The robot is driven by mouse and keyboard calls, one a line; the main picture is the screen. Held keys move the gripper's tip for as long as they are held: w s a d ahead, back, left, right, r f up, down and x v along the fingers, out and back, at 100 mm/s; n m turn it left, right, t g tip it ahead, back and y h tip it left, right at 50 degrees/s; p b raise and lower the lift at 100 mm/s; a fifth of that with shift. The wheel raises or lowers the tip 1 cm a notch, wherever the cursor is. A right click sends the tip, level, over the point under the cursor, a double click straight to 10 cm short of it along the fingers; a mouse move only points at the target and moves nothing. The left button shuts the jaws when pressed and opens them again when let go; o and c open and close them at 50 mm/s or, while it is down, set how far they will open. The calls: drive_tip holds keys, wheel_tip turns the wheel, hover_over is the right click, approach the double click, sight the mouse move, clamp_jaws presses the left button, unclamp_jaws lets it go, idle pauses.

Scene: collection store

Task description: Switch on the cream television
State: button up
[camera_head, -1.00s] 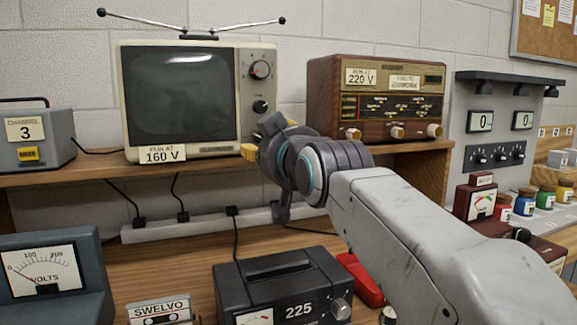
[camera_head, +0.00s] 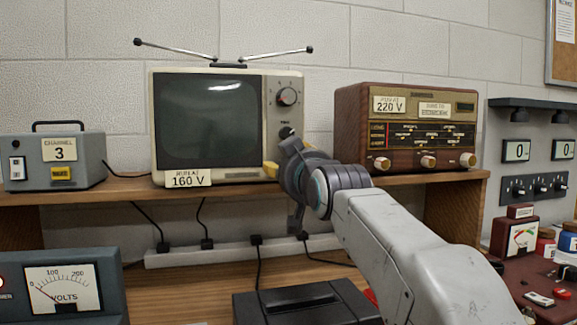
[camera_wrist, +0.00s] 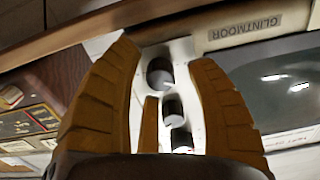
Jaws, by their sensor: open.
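The cream television (camera_head: 208,122) stands on the wooden shelf with a dark, blank screen. Its "RUN AT 160 V" label (camera_head: 188,178) is below the screen. Its right-hand panel shows an upper knob (camera_head: 287,97) and a lower knob (camera_head: 287,132); my gripper hides the panel's lower end. My gripper (camera_head: 271,170) is in front of the television's lower right corner. In the wrist view my gripper (camera_wrist: 162,55) is open and empty, its two fingers framing a row of dark knobs (camera_wrist: 172,108) on the panel. Contact with a knob cannot be told.
A wooden radio (camera_head: 405,132) stands right of the television, close to my arm. A grey channel box (camera_head: 55,160) is at the left. A power strip (camera_head: 225,252) lies below the shelf. A volt meter (camera_head: 62,290) and a dark unit (camera_head: 305,305) stand on the bench.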

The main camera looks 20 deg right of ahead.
drive_tip(key=shift+w, duration=0.2)
clamp_jaws()
idle(0.6)
